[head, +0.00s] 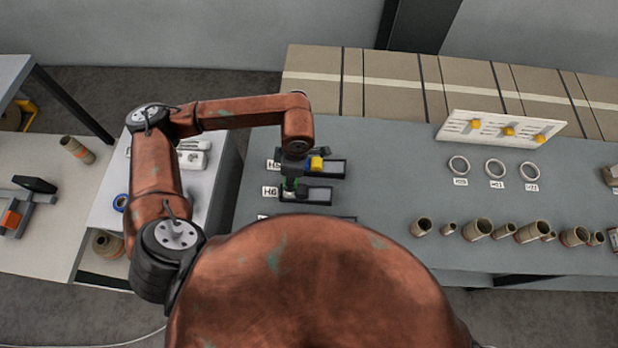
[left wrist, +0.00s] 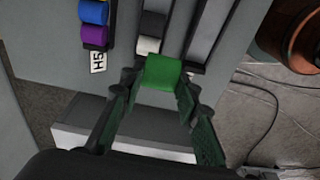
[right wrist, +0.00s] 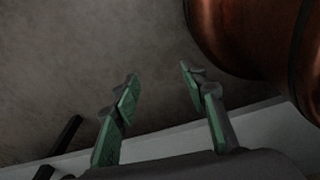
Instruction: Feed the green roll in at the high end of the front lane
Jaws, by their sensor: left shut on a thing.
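My left gripper (left wrist: 160,92) is shut on the green roll (left wrist: 162,73), which sits between its fingers in the left wrist view. In the head view that gripper (head: 291,187) is over the left ends of the lanes, near the H6 label; the arm largely covers the roll there. The front lane (head: 345,218) shows only as a dark strip behind my body. In the left wrist view a dark empty-looking lane (left wrist: 212,35) runs up to the right of the roll. My right gripper (right wrist: 158,75) is open and empty in the right wrist view.
The H5 lane holds a yellow roll (head: 316,163), a blue roll (left wrist: 93,12) and a purple roll (left wrist: 94,35). The middle lane holds a white roll (left wrist: 148,45) and a black one (left wrist: 152,22). Several cardboard cores (head: 477,230) stand or lie along the right front.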

